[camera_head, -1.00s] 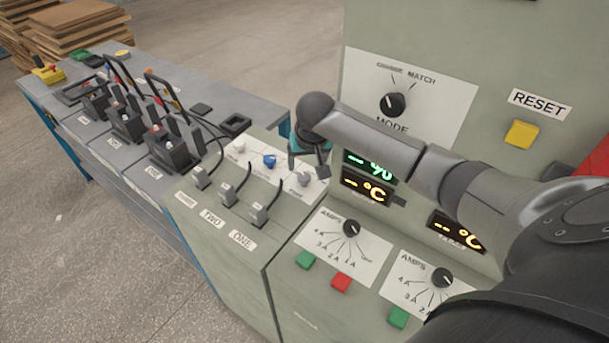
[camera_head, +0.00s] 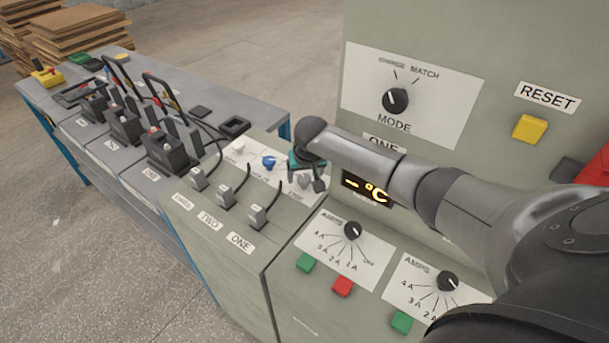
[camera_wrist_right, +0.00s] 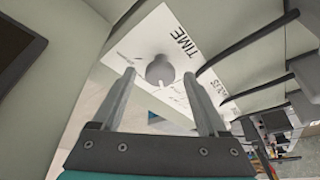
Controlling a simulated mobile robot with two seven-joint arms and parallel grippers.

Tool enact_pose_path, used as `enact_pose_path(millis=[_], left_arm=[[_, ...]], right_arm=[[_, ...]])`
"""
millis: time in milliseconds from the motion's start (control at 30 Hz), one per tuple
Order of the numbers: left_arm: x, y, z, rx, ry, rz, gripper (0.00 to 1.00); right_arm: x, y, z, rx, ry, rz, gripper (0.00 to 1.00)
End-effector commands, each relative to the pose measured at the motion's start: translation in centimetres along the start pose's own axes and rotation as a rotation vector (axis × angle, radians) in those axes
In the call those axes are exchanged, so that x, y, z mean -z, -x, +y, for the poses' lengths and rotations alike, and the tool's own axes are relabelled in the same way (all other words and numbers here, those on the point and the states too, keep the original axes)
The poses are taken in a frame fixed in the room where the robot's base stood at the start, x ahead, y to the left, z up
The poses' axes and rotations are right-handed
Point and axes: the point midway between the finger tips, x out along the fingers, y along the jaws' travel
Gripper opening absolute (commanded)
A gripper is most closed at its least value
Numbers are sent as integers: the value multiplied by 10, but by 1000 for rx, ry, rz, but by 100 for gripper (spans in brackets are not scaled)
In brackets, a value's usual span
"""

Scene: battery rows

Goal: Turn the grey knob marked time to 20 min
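The grey time knob (camera_wrist_right: 160,70) sits on a white plate lettered TIME (camera_wrist_right: 182,42) in the right wrist view. In the head view the knob (camera_head: 304,181) is small, just below my right gripper. My right gripper (camera_wrist_right: 157,80) is open and empty, with one finger on each side of the knob in the picture. I cannot tell whether the fingertips reach around it or stop short. The knob's pointer and scale marks are too small to read. My left gripper is not in view.
A blue knob (camera_head: 269,162) and a white knob (camera_head: 238,147) stand beside it on the plate. Plugs with black cables (camera_head: 258,215) are in front. The upright panel with the mode knob (camera_head: 396,101) rises behind my right arm. Battery chargers (camera_head: 167,150) line the bench at left.

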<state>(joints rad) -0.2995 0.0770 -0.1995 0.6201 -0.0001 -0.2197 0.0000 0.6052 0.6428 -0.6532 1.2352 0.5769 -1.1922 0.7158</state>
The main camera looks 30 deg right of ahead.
Motion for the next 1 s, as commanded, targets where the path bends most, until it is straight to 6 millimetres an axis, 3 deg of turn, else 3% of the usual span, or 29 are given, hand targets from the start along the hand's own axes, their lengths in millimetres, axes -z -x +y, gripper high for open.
enact_pose_path(millis=[67, 667, 1000], left_arm=[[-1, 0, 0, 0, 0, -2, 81], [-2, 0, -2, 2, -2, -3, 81], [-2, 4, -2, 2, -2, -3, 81]], right_arm=[[0, 0, 0, 0, 0, 0, 68], [0, 0, 0, 0, -1, 0, 1], [0, 1, 0, -10, -23, -1, 0]])
